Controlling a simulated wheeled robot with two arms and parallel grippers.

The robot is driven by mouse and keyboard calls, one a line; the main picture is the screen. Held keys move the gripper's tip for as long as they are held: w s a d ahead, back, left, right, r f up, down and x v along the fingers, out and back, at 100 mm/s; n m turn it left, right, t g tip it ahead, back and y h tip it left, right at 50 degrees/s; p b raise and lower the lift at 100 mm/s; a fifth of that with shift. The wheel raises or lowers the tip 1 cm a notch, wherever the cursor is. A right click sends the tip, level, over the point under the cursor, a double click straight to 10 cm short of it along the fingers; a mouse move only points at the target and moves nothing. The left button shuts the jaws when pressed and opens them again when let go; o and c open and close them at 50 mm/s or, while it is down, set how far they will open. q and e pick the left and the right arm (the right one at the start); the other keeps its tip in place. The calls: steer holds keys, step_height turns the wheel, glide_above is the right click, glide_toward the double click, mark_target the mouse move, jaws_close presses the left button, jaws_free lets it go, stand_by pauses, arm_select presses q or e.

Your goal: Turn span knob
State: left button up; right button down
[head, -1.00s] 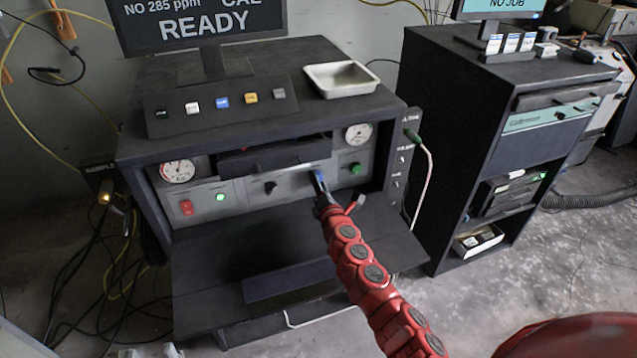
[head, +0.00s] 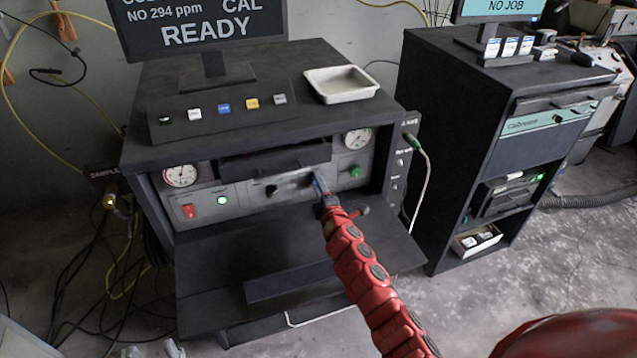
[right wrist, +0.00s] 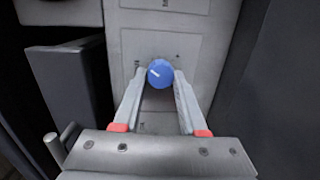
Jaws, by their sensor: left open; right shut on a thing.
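The blue span knob (right wrist: 158,74) is on the grey panel, with a short white mark on its face. My right gripper (right wrist: 159,82) has one finger on each side of it and is shut on it. In the head view my right gripper (head: 319,186) reaches the panel and mostly hides the knob. The monitor (head: 195,25) reads "NO 294 ppm", "CAL" and "READY". My left gripper (head: 152,351) barely shows at the bottom edge, its tips apart and nothing between them.
A black knob (head: 271,190), a lit green button (head: 222,200) and a red switch (head: 189,211) are left of the span knob. A green knob (head: 355,171) is to its right. A dark shelf (head: 240,252) juts out below. A white tray (head: 341,84) sits on top.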

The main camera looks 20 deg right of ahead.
steer(key=m+p, duration=0.2)
steer(key=m, duration=0.2)
steer(key=shift+m, duration=0.3)
stand_by(0.5)
steer(key=shift+c, duration=2.3)
jaws_free()
steer(key=shift+s, duration=0.1)
steer(key=shift+s+d+b, duration=0.1)
steer(key=shift+s+b, duration=0.2)
steer(key=shift+s, duration=0.3)
steer(key=s+b, duration=0.1)
steer(key=s, duration=0.4)
steer(key=s+b, duration=0.1)
steer(key=s, duration=0.4)
steer(key=s+r+b, duration=0.1)
steer(key=s, duration=0.5)
